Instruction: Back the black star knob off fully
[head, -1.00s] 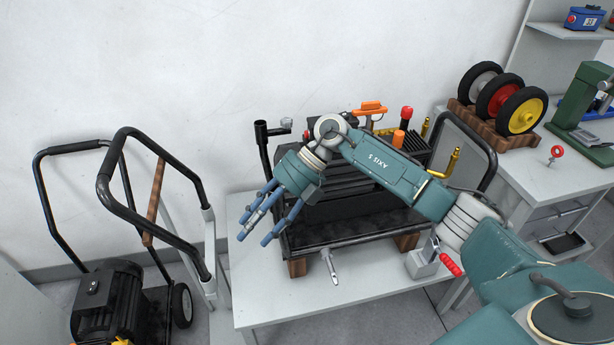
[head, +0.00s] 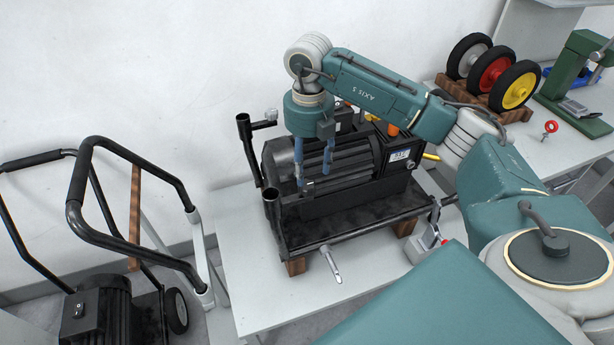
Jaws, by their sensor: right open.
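The pressure washer (head: 330,215) stands on the grey table, a black frame with a ribbed black motor (head: 335,160). Upright black tube ends show at its left (head: 243,122), one with a small greyish fitting (head: 270,115) at its side. I cannot make out a black star knob for certain; it may be small or hidden by my arm. My right gripper (head: 312,172) points down over the left part of the motor, its blue fingers apart and empty. Whether they touch anything is unclear. My left gripper is out of view.
A wheel rack (head: 480,90) stands on the bench behind. A black-handled cart (head: 130,200) is at left. The table's front left (head: 250,290) is clear.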

